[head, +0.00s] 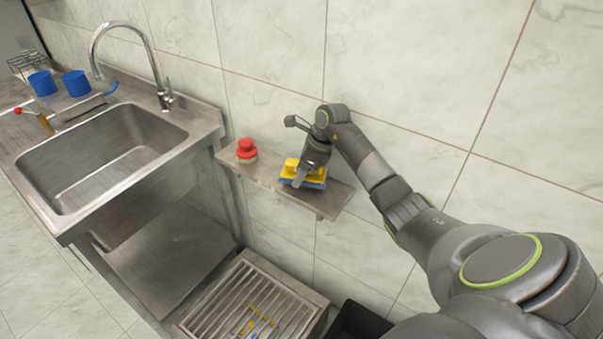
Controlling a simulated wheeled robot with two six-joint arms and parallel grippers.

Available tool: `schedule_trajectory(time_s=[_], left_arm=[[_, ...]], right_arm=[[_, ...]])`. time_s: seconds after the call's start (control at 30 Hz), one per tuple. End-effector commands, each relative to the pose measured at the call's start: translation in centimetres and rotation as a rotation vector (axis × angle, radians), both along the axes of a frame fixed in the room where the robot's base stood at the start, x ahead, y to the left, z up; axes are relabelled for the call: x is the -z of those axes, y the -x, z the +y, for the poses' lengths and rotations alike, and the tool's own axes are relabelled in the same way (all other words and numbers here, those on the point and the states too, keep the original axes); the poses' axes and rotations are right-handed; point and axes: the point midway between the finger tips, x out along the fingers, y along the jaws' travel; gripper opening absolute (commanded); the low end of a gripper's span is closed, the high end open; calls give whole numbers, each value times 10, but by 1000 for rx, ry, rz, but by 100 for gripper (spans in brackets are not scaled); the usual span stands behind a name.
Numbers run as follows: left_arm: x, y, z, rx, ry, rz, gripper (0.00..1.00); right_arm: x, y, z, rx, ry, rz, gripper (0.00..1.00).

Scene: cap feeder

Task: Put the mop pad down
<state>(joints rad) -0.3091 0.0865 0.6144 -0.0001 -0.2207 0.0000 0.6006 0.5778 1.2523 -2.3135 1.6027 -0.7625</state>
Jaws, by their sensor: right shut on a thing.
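The mop pad, which I take to be the yellow and blue block (316,182), is at the small steel wall shelf (338,200), near its right part. My right gripper (302,176) is above it, pointing down, and is shut on its yellow upper part. The pad's blue underside is at the level of the shelf top; I cannot tell whether it rests fully on it. The gripper hides part of the pad. My left gripper is not in view.
A red-topped brush-like object (246,150) stands on the shelf's left part. A steel sink (95,155) with a tall faucet (150,50) and blue cups (76,83) is on the left. A slatted steel grate (225,300) lies below, with small yellow and blue pieces. The tiled wall backs the shelf.

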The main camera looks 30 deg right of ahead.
Motion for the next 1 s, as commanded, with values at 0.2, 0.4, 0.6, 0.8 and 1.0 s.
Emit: schedule_trajectory(time_s=[0.2, 0.4, 0.6, 0.8, 1.0], left_arm=[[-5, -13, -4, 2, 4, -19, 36], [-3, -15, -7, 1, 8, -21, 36], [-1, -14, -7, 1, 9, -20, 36], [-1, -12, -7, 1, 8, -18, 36], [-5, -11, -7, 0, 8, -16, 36]], right_arm=[[19, 0, 0, -1, 1, -1, 38], [20, 0, 0, -1, 1, -1, 38], [21, 0, 0, 0, 1, 0, 73], [22, 0, 0, 0, 1, 1, 82], [17, 0, 0, 0, 1, 1, 82]])
